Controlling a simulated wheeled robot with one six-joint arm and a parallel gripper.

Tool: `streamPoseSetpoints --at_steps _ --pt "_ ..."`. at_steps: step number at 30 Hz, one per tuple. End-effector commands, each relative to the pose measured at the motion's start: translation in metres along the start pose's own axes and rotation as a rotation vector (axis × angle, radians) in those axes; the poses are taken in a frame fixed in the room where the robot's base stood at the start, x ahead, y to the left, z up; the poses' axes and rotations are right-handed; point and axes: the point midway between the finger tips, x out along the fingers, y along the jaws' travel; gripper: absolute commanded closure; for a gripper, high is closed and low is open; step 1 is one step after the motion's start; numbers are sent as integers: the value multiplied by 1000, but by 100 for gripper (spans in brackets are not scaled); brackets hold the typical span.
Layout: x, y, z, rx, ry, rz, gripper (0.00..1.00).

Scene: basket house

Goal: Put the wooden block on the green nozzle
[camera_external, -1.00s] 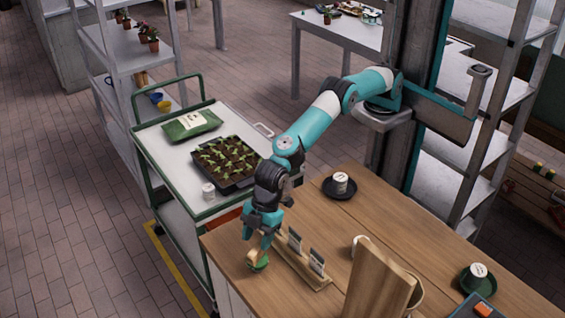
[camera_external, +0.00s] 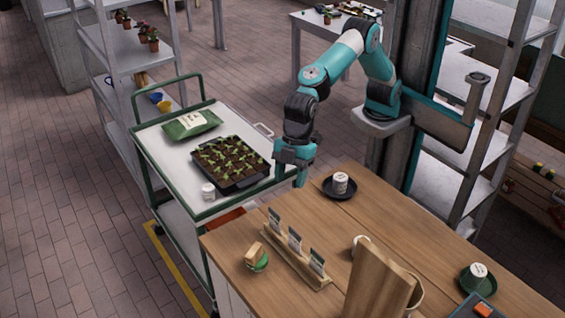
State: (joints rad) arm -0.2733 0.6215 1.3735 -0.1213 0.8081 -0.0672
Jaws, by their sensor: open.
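The wooden block (camera_external: 254,251) is a small light-brown piece near the left end of the wooden table. It rests on top of the green nozzle (camera_external: 262,263), which shows just below and to the right of it. The block looks slightly tilted, and I cannot tell exactly how it sits. My gripper (camera_external: 299,180) is open and empty. It points down above the table's back edge, beside the cart, well apart from the block and nozzle.
A wooden holder (camera_external: 288,254) with several cards stands just right of the block. A white cup on a dark saucer (camera_external: 340,192) sits to my gripper's right. An upright board (camera_external: 378,285) stands at the front. The cart holds a seedling tray (camera_external: 231,181).

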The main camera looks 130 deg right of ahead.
Motion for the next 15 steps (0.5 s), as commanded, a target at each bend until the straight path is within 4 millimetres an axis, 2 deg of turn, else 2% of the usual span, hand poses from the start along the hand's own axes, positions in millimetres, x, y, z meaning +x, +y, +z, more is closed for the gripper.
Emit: streamPoseSetpoints --at_steps 1,5,6,8,9,12,15 --pt "-26 -12 24 -14 -11 -25 49" --pt "-75 -47 101 -53 -51 -102 49" --pt "-87 -58 128 -64 -64 -127 49" --pt "-104 -74 169 -78 -82 -164 49" --pt "-112 -84 196 -86 -94 -187 49" --pt "-126 -107 258 -103 -119 -240 49" --pt "-133 -123 304 -114 -138 -279 49"
